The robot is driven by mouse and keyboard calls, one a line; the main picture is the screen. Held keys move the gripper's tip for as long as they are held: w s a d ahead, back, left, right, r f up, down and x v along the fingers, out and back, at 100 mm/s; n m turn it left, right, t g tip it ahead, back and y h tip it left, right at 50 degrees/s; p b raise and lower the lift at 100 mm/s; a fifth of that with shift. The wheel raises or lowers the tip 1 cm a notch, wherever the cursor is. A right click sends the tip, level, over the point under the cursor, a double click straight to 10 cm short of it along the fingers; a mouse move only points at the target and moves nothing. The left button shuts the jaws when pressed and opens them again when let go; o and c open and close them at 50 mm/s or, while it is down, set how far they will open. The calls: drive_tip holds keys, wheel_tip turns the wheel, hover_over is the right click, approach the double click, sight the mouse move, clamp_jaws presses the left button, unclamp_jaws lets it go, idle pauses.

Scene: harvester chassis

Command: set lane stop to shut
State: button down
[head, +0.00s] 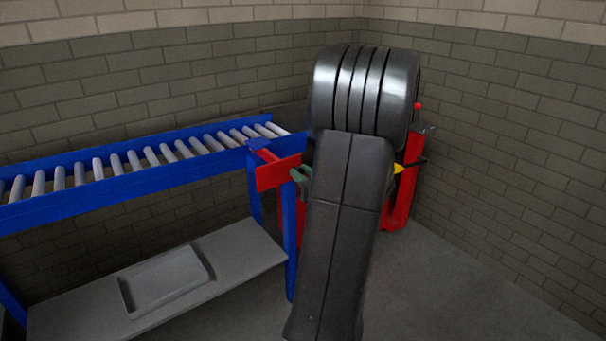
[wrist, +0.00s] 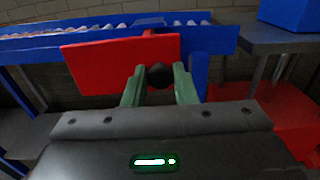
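The lane stop shows as a red plate (head: 277,173) at the right end of the blue roller conveyor. In the wrist view the red plate (wrist: 105,58) hangs slightly tilted across the conveyor's end, with a round black knob (wrist: 160,76) in front of its lower right part. My gripper (wrist: 160,72) has its two green fingers on either side of the knob, and they appear to touch it. In the head view my gripper (head: 301,174) is just right of the red plate, partly hidden by my dark arm. The knob cannot be made out there.
The blue conveyor (head: 120,187) with grey rollers runs off to the left. Under it is a grey shelf (head: 235,262) with a shallow tray (head: 165,280). A red object (head: 400,200) stands behind my arm near the wall. The floor at right is clear.

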drive_tip(key=x, duration=1.1)
drive_tip(key=c, duration=1.3)
unclamp_jaws()
drive_tip(key=shift+s, duration=0.1)
drive_tip(key=shift+o, duration=0.2)
drive_tip(key=shift+d, duration=0.15)
drive_tip(key=p+v, duration=0.1)
drive_tip(key=v, duration=1.2)
drive_tip(key=shift+s+d, duration=0.15)
drive_tip(key=shift+s, duration=0.2)
drive_tip(key=shift+w, duration=0.1)
